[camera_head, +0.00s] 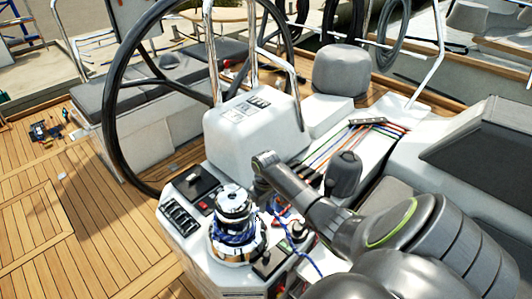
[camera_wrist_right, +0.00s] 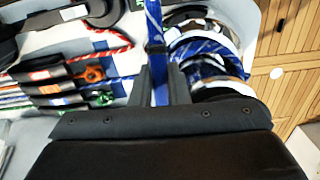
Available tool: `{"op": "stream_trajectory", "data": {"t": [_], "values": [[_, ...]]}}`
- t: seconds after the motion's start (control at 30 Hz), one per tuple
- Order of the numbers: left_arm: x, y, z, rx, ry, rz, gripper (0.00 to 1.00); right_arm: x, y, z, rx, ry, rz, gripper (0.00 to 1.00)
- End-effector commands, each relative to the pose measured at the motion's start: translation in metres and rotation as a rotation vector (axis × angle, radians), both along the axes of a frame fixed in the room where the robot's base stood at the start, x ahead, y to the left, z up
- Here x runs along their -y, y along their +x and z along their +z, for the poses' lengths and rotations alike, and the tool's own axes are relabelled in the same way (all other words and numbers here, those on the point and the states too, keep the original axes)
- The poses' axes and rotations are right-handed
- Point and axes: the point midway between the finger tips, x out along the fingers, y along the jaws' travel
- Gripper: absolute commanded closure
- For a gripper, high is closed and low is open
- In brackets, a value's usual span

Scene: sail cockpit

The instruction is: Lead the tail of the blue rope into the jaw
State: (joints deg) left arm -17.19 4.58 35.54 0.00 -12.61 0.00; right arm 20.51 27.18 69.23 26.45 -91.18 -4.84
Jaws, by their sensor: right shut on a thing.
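The winch (camera_head: 233,222) stands on the cockpit console, with a bright metal top and blue rope (camera_head: 232,238) wrapped around its drum. In the right wrist view the winch (camera_wrist_right: 212,58) is just right of my fingers, with blue turns between its pale and dark rings. My right gripper (camera_wrist_right: 160,85) is shut on the blue rope (camera_wrist_right: 154,28), which runs up between the fingers beside the winch. A loose length of blue rope also hangs over the console right of the winch in the head view. I cannot tell whether any rope is in the jaw. My left gripper is out of view.
A black steering wheel (camera_head: 112,95) and white pedestal (camera_head: 250,130) rise behind the winch. Rope clutches (camera_wrist_right: 62,85) with red, green and blue lines lie left of my fingers. Teak deck (camera_head: 60,230) is mostly clear at left.

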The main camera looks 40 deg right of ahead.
Motion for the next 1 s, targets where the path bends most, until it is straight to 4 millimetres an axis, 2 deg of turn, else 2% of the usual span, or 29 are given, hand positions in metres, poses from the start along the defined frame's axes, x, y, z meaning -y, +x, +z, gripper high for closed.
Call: {"op": "stream_trajectory", "data": {"t": [0.03, 0.2, 0.53, 0.8, 1.0], "values": [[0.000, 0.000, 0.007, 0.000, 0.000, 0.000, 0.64, -0.003, -0.004, 0.002, -0.003, 0.001, -0.034, 1.00], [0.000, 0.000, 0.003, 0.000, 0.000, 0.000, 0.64, -0.010, -0.010, 0.000, -0.002, 0.000, -0.122, 1.00], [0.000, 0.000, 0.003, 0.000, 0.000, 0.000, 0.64, -0.012, -0.010, 0.000, -0.001, 0.000, -0.140, 1.00], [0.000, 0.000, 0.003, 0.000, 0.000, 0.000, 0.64, -0.031, -0.020, 0.000, -0.001, 0.001, -0.325, 1.00], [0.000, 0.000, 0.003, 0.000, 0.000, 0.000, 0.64, -0.033, -0.021, 0.001, -0.001, -0.001, -0.361, 1.00]]}}
